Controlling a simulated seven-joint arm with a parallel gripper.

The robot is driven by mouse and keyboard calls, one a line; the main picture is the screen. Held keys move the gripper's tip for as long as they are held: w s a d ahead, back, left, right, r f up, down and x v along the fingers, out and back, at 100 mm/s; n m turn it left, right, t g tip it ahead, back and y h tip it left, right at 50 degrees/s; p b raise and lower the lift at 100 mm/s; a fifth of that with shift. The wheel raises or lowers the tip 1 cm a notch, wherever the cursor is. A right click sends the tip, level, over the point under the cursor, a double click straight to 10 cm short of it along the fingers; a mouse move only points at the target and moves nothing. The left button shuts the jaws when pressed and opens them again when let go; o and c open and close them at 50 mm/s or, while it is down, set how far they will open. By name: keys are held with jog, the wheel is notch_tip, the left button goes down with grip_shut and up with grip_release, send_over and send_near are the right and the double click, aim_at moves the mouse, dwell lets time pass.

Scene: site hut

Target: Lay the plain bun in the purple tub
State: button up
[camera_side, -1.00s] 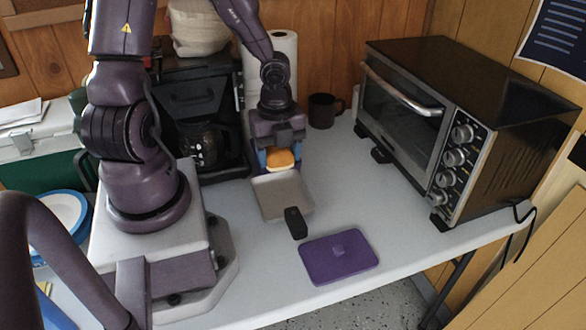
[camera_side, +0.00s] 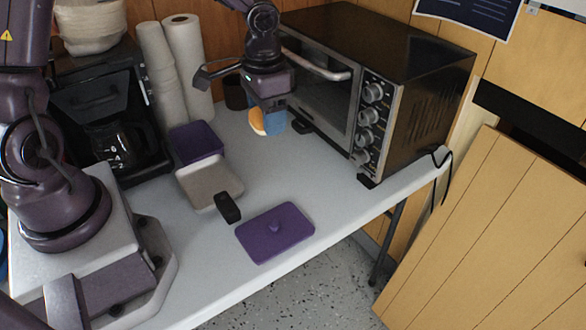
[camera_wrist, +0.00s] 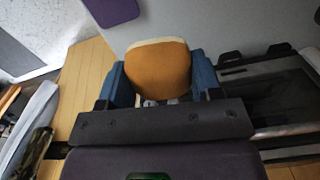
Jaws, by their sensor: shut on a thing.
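The plain bun (camera_side: 257,122), orange-brown with a pale edge, is between the blue fingers of my gripper (camera_side: 268,123). In the wrist view the bun (camera_wrist: 158,68) fills the space between both fingers, and my gripper (camera_wrist: 160,80) is shut on it. The bun is held up in front of the oven, to the right of the purple tub. The purple tub (camera_side: 196,143) stands on the table behind a beige tray; its inside is hard to make out.
The beige tray (camera_side: 210,181), a small black object (camera_side: 228,208) and a purple lid (camera_side: 275,232) lie in front of the tub. A toaster oven (camera_side: 370,85) stands close beside my gripper. A dark mug (camera_side: 235,92) and paper rolls (camera_side: 188,65) stand behind.

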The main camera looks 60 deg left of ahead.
jog(key=shift+w+d+r+n, duration=0.3)
jog(key=shift+d+n, duration=0.2)
jog(key=shift+n, duration=0.2)
jog(key=shift+a+f, duration=0.15)
jog(key=shift+a, duration=0.2)
jog(key=shift+d, duration=0.35)
